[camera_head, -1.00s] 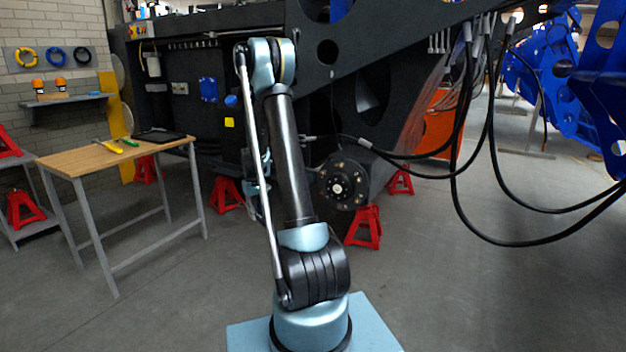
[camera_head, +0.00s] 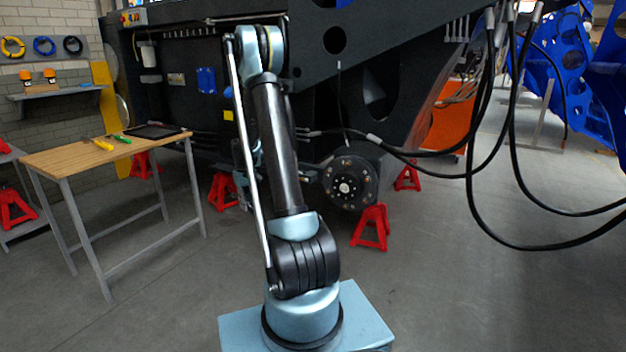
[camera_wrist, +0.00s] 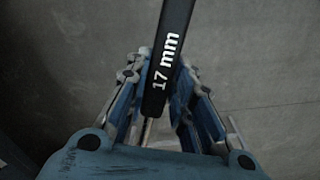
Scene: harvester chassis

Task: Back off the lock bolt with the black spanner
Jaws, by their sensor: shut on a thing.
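The black spanner (camera_wrist: 172,45), marked "17 mm", shows in the wrist view. Its handle runs from between the fingers up past the top edge, so its far end is out of sight. My gripper (camera_wrist: 163,76) is shut on this handle, and grey floor lies behind it. In the head view the gripper and spanner are hidden behind my arm or too small to make out. The lock bolt cannot be picked out. A round dark hub (camera_head: 350,184) with a ring of bolts sits low on the black harvester chassis (camera_head: 180,55), right of my arm.
A wooden-topped bench (camera_head: 70,160) stands at left with a yellow-handled tool (camera_head: 103,144), a green-handled tool (camera_head: 122,139) and a dark tray (camera_head: 153,131). Red stands (camera_head: 370,228) are under the chassis. Black cables (camera_head: 480,225) hang at right. The floor in front is clear.

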